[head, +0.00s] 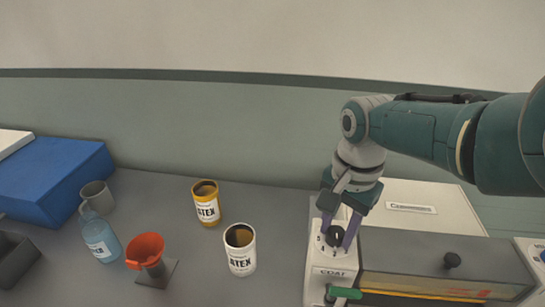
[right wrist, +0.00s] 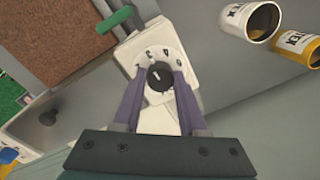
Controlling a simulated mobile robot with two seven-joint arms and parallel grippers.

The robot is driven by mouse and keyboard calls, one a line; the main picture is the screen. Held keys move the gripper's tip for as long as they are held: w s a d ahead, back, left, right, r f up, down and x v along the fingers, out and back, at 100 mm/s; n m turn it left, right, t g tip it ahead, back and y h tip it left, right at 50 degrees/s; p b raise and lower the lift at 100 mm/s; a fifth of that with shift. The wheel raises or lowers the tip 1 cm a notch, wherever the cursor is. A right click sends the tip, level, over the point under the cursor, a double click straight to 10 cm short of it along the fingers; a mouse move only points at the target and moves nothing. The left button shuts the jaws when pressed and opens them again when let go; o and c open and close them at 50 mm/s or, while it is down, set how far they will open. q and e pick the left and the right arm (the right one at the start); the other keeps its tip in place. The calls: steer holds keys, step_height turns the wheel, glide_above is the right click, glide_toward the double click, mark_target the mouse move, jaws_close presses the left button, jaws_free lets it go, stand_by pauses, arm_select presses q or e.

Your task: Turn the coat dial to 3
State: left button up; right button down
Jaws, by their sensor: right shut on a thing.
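The coat dial is a black round knob (head: 335,236) on a white panel (head: 318,262) labelled COAT, at the right of the head view. My right gripper (head: 337,229) comes down from above with its purple fingers shut on the knob. In the right wrist view the knob (right wrist: 159,75) sits between the fingertips, with a white pointer mark on its face. Printed numbers stand around it on the white panel (right wrist: 148,48), too small to read surely. Which number the pointer faces I cannot tell. My left gripper is not in view.
A green-handled lever (head: 344,292) sits just below the dial. A grey machine cover with a black knob (head: 452,260) lies to the right. A white latex can (head: 240,250), a yellow latex can (head: 206,204), a red funnel (head: 146,249) and a blue bottle (head: 99,236) stand left.

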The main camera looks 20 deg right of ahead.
mark_target(340, 233)
steer(key=shift+c, duration=2.3)
jaws_free()
step_height(340, 233, up, 9)
steer(key=p, duration=0.6)
steer(key=shift+s+d, duration=0.1)
steer(key=shift+s, duration=0.05)
steer(key=shift+r, duration=0.5)
steer(key=shift+s, duration=0.1)
